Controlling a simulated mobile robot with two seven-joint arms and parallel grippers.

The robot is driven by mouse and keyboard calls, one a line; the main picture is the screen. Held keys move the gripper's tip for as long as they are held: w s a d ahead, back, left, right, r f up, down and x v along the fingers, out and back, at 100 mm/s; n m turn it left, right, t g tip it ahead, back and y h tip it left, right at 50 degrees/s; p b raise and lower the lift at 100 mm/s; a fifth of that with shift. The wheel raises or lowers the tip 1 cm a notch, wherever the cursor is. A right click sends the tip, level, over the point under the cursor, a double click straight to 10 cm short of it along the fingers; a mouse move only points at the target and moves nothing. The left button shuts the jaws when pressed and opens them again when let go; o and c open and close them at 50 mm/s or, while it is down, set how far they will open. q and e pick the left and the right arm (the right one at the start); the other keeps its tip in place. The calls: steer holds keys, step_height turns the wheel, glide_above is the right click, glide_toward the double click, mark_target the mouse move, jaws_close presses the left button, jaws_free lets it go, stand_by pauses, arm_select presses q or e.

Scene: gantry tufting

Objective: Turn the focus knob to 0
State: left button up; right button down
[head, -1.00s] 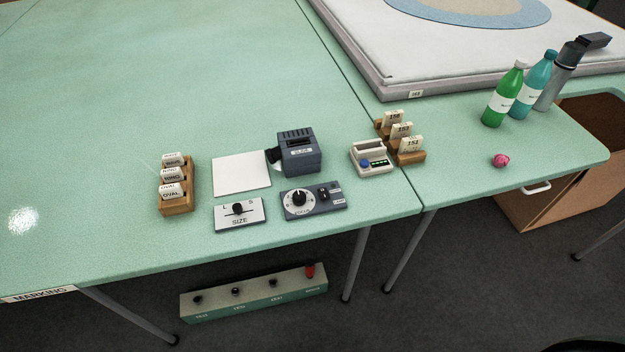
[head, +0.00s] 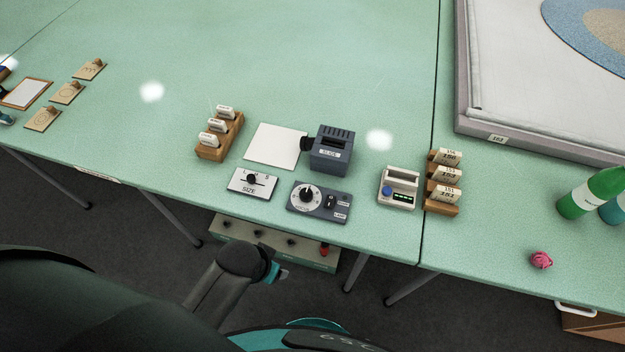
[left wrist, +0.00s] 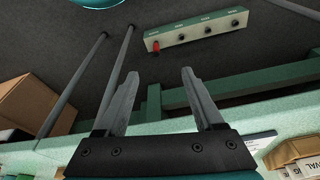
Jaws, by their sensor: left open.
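The focus knob (head: 306,196) is a black knob on a white round dial, on the left of a dark grey control box (head: 321,211) near the table's front edge. The dial marks are too small to read, so I cannot tell its setting. A lamp switch (head: 330,201) sits to its right on the same box. My left gripper (left wrist: 160,73) is open and empty in the left wrist view, apart from the knob, with the floor and a low pedal box beyond its fingers. Part of my arm shows below the table edge in the head view. My right gripper is not in view.
The size slider box (head: 252,183) stands left of the control box, the slide projector (head: 332,150) behind it. A small device with a display (head: 398,187) and a wooden card rack (head: 441,208) are to the right. The pedal box (head: 272,243) lies under the table.

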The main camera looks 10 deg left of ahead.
arm_select(q)
steer(key=w+d+r+m+t+h+p, duration=0.1)
steer(key=w+d+r, duration=0.1)
steer(key=r, duration=0.5)
steer(key=w+d+r+m+h+p, duration=0.1)
steer(key=w+d+r+p, duration=0.15)
steer(key=r, duration=0.55)
steer(key=w+d+r+m+h, duration=0.1)
steer(key=w+d+r+m, duration=0.25)
steer(key=d+r, duration=0.2)
steer(key=m+g+y, duration=0.3)
steer(key=m+g, duration=0.1)
steer(key=m, duration=1.1)
glide_above(306, 192)
step_height(306, 192, down, 14)
steer(key=shift+s+b, duration=0.1)
steer(key=shift+b, duration=0.8)
steer(key=shift+c, duration=0.3)
jaws_close()
